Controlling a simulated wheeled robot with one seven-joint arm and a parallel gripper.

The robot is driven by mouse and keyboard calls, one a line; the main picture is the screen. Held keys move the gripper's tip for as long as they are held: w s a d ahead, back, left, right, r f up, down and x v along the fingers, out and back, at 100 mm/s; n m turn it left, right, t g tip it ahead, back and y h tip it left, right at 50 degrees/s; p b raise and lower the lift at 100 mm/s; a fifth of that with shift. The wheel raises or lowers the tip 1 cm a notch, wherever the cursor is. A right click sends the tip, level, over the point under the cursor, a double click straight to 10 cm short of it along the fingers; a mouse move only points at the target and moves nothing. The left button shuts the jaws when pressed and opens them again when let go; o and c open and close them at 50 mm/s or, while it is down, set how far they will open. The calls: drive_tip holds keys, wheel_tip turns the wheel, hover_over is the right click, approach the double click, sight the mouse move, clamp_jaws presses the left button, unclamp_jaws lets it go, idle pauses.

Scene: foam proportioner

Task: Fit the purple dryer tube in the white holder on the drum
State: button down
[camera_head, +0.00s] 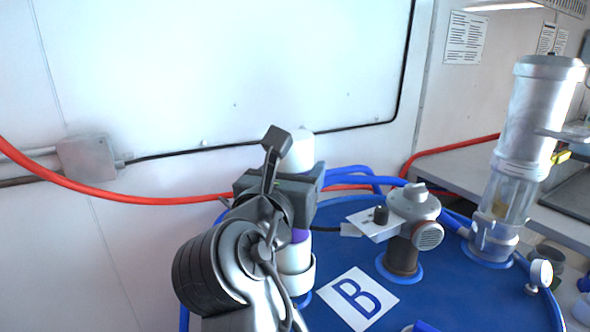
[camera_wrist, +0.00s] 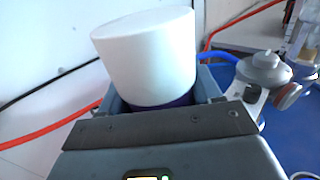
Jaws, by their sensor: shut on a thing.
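The purple dryer tube has a white upper end (camera_head: 300,150) and a purple band (camera_head: 300,236) showing below my gripper (camera_head: 290,193). My gripper is shut around the tube's middle and holds it about upright. In the wrist view the tube's white end (camera_wrist: 148,58) stands up between the jaws, with a strip of purple (camera_wrist: 165,104) under it. The tube's white lower end (camera_head: 294,258) is at the white holder (camera_head: 304,280) on the blue drum (camera_head: 450,290). My arm partly hides the holder, so I cannot tell how far the tube sits in it.
A grey fitting with a round cap (camera_head: 413,205) stands on the drum, right of the tube. A tall clear and silver cylinder (camera_head: 525,145) stands farther right. Red and blue hoses run behind, near the wall.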

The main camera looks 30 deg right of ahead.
drive_tip(key=shift+f, duration=0.55)
drive_tip(key=shift+c, duration=2.4)
unclamp_jaws()
drive_tip(key=p+v, duration=0.4)
drive_tip(key=v, duration=0.7)
drive_tip(key=shift+p, duration=0.4)
